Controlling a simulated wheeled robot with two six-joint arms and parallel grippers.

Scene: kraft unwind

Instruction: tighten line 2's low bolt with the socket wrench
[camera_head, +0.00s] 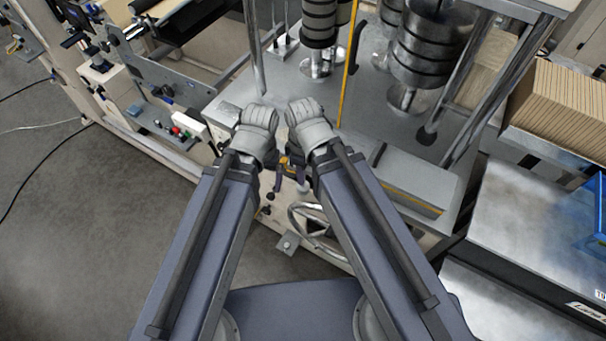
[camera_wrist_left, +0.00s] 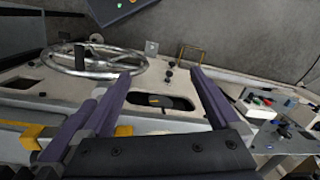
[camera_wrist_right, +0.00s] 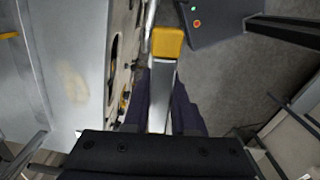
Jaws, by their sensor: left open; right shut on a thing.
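My right gripper (camera_wrist_right: 165,105) is shut on a silver bar with a yellow block at its end (camera_wrist_right: 167,42), which looks like the socket wrench. The bar lies between the fingers in the right wrist view; its socket end cannot be made out. My left gripper (camera_wrist_left: 160,90) is open, its two fingers apart and nothing between them, over the machine's pale front panel (camera_wrist_left: 192,122). That panel has a dark oval slot (camera_wrist_left: 165,102). In the head view both grippers are close together and largely hidden behind my wrists. I cannot pick out line 2's low bolt.
A handwheel (camera_head: 312,222) stands out from the machine's front, near my right arm. Dark rolls on spindles (camera_head: 432,50) stand on the grey machine top (camera_head: 385,125). Stacked brown board (camera_head: 560,105) and a metal table (camera_head: 530,215) are at the right. The floor at the left is open.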

